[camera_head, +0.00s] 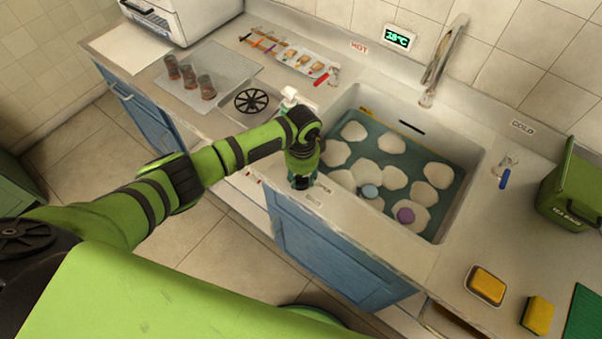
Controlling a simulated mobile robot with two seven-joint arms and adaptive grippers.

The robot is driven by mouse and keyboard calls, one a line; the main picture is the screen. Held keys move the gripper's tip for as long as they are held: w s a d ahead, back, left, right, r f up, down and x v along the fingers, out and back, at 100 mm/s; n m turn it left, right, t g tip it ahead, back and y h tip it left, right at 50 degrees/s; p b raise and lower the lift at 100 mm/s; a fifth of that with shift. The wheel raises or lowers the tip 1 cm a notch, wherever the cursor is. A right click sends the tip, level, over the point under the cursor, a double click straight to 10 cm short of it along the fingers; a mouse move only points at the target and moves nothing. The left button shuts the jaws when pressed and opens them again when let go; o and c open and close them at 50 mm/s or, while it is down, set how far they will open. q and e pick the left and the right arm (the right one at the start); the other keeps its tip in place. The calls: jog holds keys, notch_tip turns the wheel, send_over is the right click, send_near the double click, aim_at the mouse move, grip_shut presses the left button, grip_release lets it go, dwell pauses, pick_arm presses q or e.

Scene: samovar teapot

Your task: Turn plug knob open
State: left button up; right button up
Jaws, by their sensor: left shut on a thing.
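My left arm comes in from the left and its gripper (302,181) points down at the front rim of the sink, near the sink's left front corner. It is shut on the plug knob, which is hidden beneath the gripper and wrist. Small printed labels (314,198) lie on the rim beside it, too small to read surely. The sink (462,196) holds bluish water with several white foam patches, a light-blue round thing (370,191) and a purple one (405,215). My right gripper is not in view.
A faucet (440,60) stands behind the sink, with a red-handled tap (326,77) left and a blue-handled tap (504,178) right. A white-topped bottle (290,96) stands close behind my wrist. Several glasses (188,76) stand left; a green box (572,192) and sponges (537,315) lie right.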

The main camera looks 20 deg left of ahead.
aim_at(304, 177)
pick_arm(q)
jog(key=shift+s+d, duration=0.1)
jog(key=shift+d, duration=0.25)
jog(key=o, duration=1.1)
jog(key=shift+c, duration=0.2)
jog(key=shift+o, duration=0.2)
jog(key=shift+w, duration=0.2)
notch_tip(304, 177, up, 12)
